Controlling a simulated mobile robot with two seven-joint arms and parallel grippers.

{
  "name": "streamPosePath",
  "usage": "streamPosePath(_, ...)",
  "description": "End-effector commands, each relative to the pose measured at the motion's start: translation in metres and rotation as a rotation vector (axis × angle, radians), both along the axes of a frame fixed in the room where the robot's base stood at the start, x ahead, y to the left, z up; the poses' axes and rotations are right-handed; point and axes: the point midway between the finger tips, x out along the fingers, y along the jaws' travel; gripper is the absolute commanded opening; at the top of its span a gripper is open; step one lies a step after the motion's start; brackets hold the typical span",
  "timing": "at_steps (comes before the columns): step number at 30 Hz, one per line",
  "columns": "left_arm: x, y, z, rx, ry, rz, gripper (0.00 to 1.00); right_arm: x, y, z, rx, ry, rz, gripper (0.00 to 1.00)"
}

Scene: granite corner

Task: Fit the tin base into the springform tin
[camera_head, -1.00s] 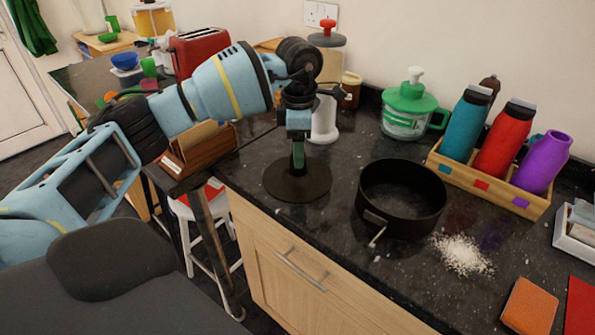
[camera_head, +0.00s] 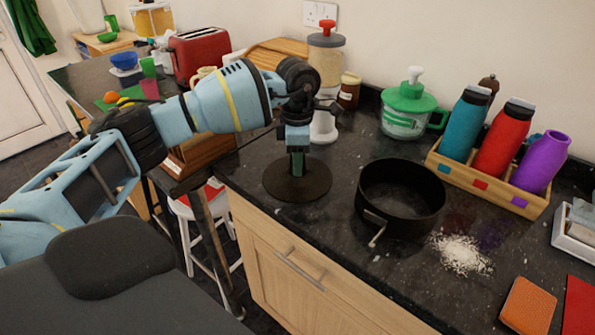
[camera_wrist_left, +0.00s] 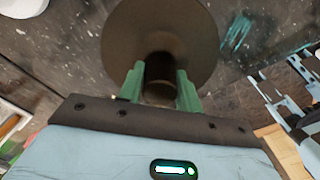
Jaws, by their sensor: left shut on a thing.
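The tin base (camera_head: 297,188) is a flat dark disc on the granite worktop, left of the tin. My left gripper (camera_head: 298,168) points down over its middle. In the left wrist view the gripper's green fingers (camera_wrist_left: 160,88) are shut on a dark upright knob at the middle of the tin base (camera_wrist_left: 165,25). Whether the disc touches the worktop is hard to tell. The springform tin (camera_head: 400,225) is a black open ring to the right, with its latch sticking out at the front. It looks empty inside. My right gripper is not in view.
White powder (camera_head: 462,254) is spilled right of the tin. A wooden rack (camera_head: 490,188) of coloured bottles stands behind it. A green-lidded jar (camera_head: 408,115) and a red-topped canister (camera_head: 327,60) stand at the back. An orange pad (camera_head: 528,305) lies front right.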

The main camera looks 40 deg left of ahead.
Motion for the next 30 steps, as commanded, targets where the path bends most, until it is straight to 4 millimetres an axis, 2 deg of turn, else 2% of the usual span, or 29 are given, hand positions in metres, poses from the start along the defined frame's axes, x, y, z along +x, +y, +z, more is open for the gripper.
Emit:
streamPosePath(10, 0.001, 0.000, 0.007, 0.000, -0.003, 0.000, 0.08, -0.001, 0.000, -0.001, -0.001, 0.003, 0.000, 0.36)
streamPosePath(17, 0.001, -0.001, 0.034, -0.002, -0.003, -0.001, 0.08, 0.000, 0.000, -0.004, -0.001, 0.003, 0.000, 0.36)
streamPosePath(23, -0.027, -0.006, 0.038, 0.001, -0.001, -0.004, 0.08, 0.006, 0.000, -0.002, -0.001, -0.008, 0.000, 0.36)
streamPosePath(30, -0.075, -0.018, 0.042, 0.000, 0.000, -0.005, 0.08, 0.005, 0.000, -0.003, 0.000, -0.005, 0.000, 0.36)
